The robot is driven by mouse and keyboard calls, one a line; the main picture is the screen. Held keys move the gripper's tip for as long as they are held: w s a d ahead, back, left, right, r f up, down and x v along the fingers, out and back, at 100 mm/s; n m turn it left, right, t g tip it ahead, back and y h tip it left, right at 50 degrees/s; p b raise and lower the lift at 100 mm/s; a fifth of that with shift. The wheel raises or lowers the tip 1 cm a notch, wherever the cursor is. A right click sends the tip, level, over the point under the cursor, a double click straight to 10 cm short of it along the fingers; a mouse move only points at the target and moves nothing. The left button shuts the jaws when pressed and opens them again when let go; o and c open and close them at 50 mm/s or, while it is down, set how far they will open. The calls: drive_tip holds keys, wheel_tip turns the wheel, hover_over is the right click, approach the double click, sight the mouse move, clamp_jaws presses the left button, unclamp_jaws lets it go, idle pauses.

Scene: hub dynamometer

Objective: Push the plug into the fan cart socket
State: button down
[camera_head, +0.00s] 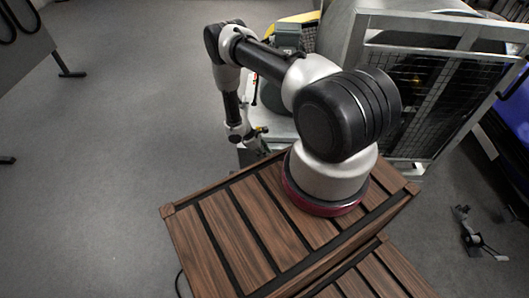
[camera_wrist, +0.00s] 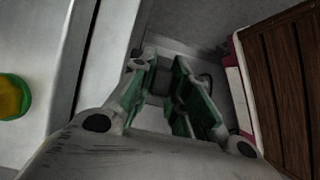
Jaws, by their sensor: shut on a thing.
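My gripper (camera_wrist: 165,88) shows in the wrist view with its green-padded fingers around a small dark grey piece, apparently the plug (camera_wrist: 160,82). The fingers hide most of it, and the picture is dim. In the head view my gripper (camera_head: 252,142) hangs low beside the near left side of the fan cart (camera_head: 432,100), a metal housing with a mesh front. I cannot make out the socket in either view. I cannot tell whether the plug touches it.
A round yellow-green knob (camera_wrist: 12,97) sits on a pale panel at the left of the wrist view. A brown slatted surface (camera_wrist: 285,85) is at its right. Grey floor (camera_head: 120,150) lies open at left in the head view. A small dark device (camera_head: 478,235) lies at right.

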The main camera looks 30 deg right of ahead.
drive_tip(key=c, duration=1.3)
unclamp_jaws()
drive_tip(key=v, duration=1.2)
drive_tip(key=s+d+r+m+g, duration=0.2)
drive_tip(key=s, duration=0.5)
drive_tip(key=s+a+r+m+y, duration=0.1)
drive_tip(key=s+r+m, duration=0.2)
drive_tip(key=r, duration=1.4)
drive_tip(key=s+a+r+m+y, duration=0.1)
drive_tip(key=s+r+m, duration=0.15)
drive_tip(key=r, duration=1.45)
drive_tip(key=s+r+m+t+y, duration=0.1)
drive_tip(key=s+r+m+t, duration=0.1)
drive_tip(key=s+r+t, duration=0.2)
drive_tip(key=s+r+m+t+y, duration=0.1)
drive_tip(key=s+r+t, duration=0.4)
drive_tip(key=r, duration=1.6)
drive_tip(key=s, duration=0.5)
drive_tip(key=shift+s+m+y, duration=0.3)
drive_tip(key=shift+m+y, duration=0.05)
drive_tip(key=shift+y, duration=0.05)
